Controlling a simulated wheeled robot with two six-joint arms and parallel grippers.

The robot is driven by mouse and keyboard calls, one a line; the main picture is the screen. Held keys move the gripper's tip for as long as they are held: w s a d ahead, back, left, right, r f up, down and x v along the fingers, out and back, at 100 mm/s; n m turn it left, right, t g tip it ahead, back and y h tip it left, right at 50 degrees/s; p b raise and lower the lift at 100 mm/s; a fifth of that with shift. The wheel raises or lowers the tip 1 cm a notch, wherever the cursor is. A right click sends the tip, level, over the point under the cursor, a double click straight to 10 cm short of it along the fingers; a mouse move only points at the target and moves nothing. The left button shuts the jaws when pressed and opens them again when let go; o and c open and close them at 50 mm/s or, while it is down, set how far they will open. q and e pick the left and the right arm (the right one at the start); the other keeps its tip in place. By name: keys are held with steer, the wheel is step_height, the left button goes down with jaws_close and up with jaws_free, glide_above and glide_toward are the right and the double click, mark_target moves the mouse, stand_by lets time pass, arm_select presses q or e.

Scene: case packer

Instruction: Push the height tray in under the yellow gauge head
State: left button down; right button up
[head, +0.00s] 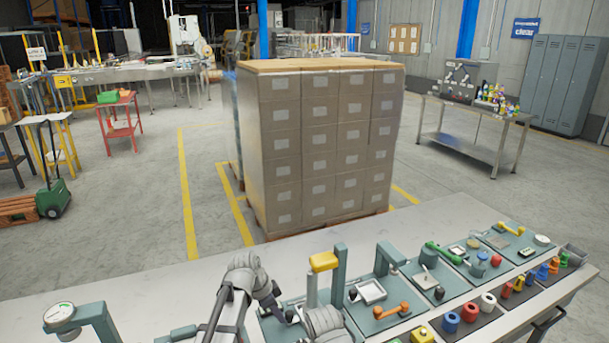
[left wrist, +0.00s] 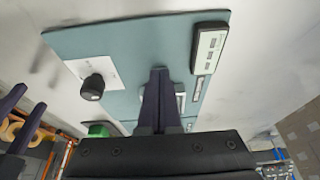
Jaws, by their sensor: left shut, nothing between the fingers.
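The yellow gauge head (head: 324,261) sits on an arm off a grey-green post above a teal board, in the middle of the bench in the head view. My left gripper (head: 284,313) is low over the bench, left of and nearer than the gauge head. Its fingers (left wrist: 160,75) are shut and empty in the left wrist view. A white plate with a black knob, which looks like the height tray (left wrist: 108,70), lies on a teal board beside the fingers, apart from them in the picture. In the head view my arm hides much of that area. Dark finger-like shapes at the left wrist view's edge may be my right gripper (left wrist: 22,122).
A light tray (head: 370,291) and an orange handle (head: 391,309) are on the board to the right. A dial stand (head: 92,315) is at the left. A display unit (left wrist: 208,48) lies right of the fingers. Stacked cartons (head: 325,150) stand behind the bench.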

arm_select(q)
steer(key=shift+w+d, duration=0.25)
steer(key=shift+d, duration=0.35)
steer(key=shift+w+d, duration=0.25)
steer(key=shift+d, duration=0.35)
steer(key=w+p+v, duration=0.1)
steer(key=p+v, duration=0.6)
steer(key=shift+s+r, duration=0.25)
steer(key=shift+s, duration=0.15)
arm_select(e)
step_height(320, 180, up, 7)
arm_select(q)
steer(key=shift+d, duration=0.15)
steer(key=s+f+n+g+y, duration=0.1)
steer(key=s+n+y, duration=0.4)
steer(key=s, duration=1.5)
steer(key=n+g, duration=0.1)
steer(key=n, duration=0.3)
steer(key=shift+d+n, duration=0.3)
steer(key=shift+d, duration=0.1)
steer(key=shift+s+f, duration=0.15)
steer(key=shift+f, duration=0.05)
arm_select(e)
steer(key=shift+s, duration=0.1)
